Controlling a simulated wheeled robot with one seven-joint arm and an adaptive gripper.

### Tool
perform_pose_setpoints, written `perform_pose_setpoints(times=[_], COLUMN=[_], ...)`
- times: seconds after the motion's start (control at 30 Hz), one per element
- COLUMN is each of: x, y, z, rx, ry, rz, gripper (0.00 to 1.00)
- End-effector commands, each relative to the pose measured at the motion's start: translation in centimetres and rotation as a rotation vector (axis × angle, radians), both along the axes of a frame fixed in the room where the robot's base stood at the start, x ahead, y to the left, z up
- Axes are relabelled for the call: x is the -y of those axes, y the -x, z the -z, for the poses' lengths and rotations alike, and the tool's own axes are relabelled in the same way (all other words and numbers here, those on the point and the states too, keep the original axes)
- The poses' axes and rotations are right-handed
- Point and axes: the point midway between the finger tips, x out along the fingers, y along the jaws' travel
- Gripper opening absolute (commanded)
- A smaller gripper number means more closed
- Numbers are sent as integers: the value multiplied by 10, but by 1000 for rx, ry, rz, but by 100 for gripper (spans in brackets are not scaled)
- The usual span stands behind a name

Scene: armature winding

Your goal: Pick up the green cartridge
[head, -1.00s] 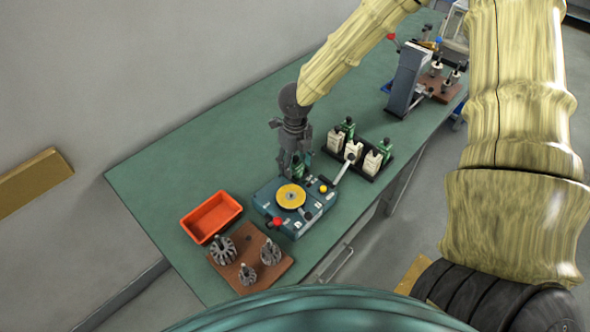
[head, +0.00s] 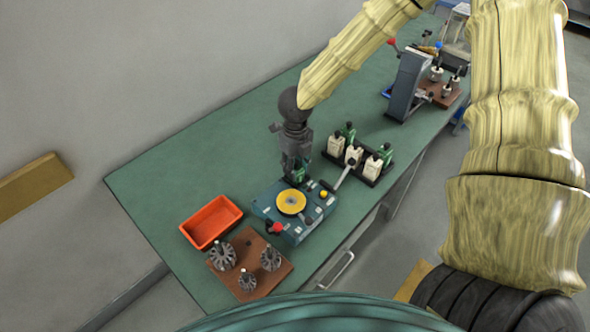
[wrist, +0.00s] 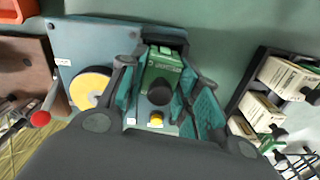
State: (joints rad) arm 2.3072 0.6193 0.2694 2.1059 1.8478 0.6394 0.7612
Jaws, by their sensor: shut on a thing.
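The green cartridge (wrist: 158,74) with a dark round knob is between the fingers of my gripper (wrist: 165,92) in the wrist view. The fingers are shut on it. In the head view my gripper (head: 297,160) points down at the back edge of the blue-teal winding device, and the green cartridge (head: 301,174) shows at the fingertips. I cannot tell whether the cartridge touches the device or hangs just above it.
The winding device (head: 272,213) has a yellow disc (head: 291,202), a red knob and a lever. A black rack (head: 369,176) with white and green cartridges stands right. A red tray (head: 211,222) and a brown board (head: 281,277) with armatures lie front left. The bench's back left is clear.

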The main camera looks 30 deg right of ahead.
Motion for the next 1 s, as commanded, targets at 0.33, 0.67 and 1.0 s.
perform_pose_setpoints(times=[0.33, 0.67, 1.0], x=[0, 0, 0], y=[-4, -3, -2], z=[-52, -88, -95], rx=[10, 7, 5], ry=[-2, 0, 0], rz=[2, 2, 0], gripper=[1, 1, 1])
